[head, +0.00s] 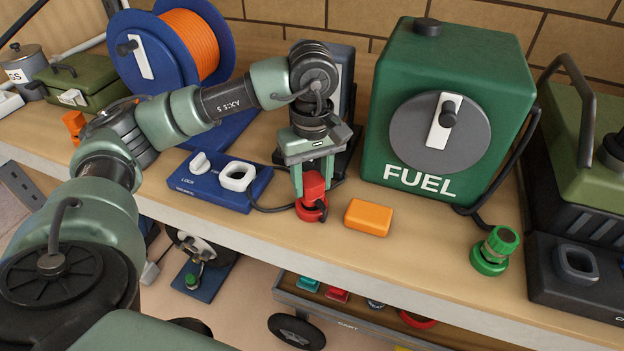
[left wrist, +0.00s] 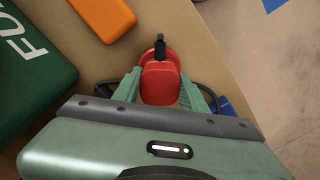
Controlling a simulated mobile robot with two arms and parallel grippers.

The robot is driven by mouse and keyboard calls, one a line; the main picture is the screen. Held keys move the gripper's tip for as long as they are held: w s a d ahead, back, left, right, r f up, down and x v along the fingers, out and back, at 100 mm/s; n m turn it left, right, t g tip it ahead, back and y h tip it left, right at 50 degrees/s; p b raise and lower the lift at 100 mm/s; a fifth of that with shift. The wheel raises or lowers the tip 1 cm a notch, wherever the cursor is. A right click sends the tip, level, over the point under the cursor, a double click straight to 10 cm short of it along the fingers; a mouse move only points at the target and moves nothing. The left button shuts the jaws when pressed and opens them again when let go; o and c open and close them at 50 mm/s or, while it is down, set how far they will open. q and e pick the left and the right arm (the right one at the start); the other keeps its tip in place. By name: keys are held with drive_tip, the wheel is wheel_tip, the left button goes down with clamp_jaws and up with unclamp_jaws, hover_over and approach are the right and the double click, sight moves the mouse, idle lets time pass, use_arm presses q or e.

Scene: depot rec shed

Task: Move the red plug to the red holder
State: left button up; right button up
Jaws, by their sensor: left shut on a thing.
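The red plug (head: 313,187) is between the fingers of my left gripper (head: 312,178), which is shut on it. The plug is over the bench near its front edge; I cannot tell whether its lower end touches the bench. In the left wrist view, the red plug (left wrist: 160,82) sits between the two fingers of the left gripper (left wrist: 162,92), with a round red end and a black tip beyond. I cannot make out a red holder for sure on the bench. My right gripper is not in view.
An orange block (head: 369,217) lies just right of the plug. A blue base with a white ring (head: 238,177) stands left. A green fuel box (head: 450,110) is behind right, a green plug (head: 495,250) farther right. A cart (head: 350,309) with small red and teal things is below.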

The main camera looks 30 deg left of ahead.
use_arm(q)
drive_tip(key=shift+f, duration=0.25)
drive_tip(key=o, duration=1.4)
drive_tip(key=shift+o, duration=0.2)
drive_tip(key=shift+r+b, duration=0.1)
drive_tip(key=shift+b, duration=0.2)
drive_tip(key=shift+w+r, duration=0.1)
drive_tip(key=shift+r, duration=0.3)
wheel_tip(320, 180, up, 7)
drive_tip(key=shift+f+b, duration=0.1)
drive_tip(key=shift+b, duration=0.25)
